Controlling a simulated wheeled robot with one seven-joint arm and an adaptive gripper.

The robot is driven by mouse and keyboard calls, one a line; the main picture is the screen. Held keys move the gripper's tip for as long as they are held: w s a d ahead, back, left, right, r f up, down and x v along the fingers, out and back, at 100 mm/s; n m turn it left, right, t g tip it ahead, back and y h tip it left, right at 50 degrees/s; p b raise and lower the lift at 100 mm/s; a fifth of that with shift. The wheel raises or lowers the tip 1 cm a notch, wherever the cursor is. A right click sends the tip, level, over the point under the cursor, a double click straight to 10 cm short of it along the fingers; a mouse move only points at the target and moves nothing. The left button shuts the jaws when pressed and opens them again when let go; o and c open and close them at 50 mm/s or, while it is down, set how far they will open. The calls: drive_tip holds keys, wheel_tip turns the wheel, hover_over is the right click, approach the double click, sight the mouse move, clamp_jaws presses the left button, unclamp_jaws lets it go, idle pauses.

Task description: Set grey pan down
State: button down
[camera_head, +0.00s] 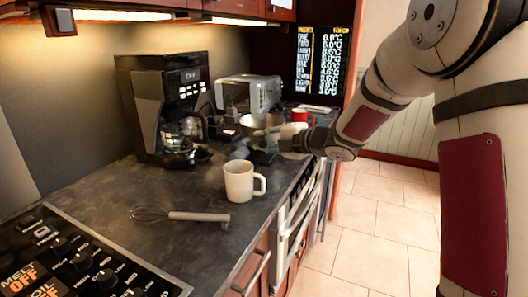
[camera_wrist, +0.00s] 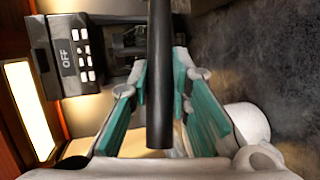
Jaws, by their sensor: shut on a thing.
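A white mug (camera_head: 240,182) and a whisk (camera_head: 180,215) are on the near counter (camera_head: 120,188). A red mug (camera_head: 303,116) stands farther back. The stove (camera_head: 70,265) is at front left.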

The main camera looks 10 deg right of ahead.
drive_tip(key=shift+f, duration=1.6)
drive_tip(key=shift+f+b, duration=0.15)
drive_tip(key=shift+b, duration=0.2)
drive_tip(key=c, duration=1.5)
unclamp_jaws()
drive_tip(key=shift+f, duration=0.1)
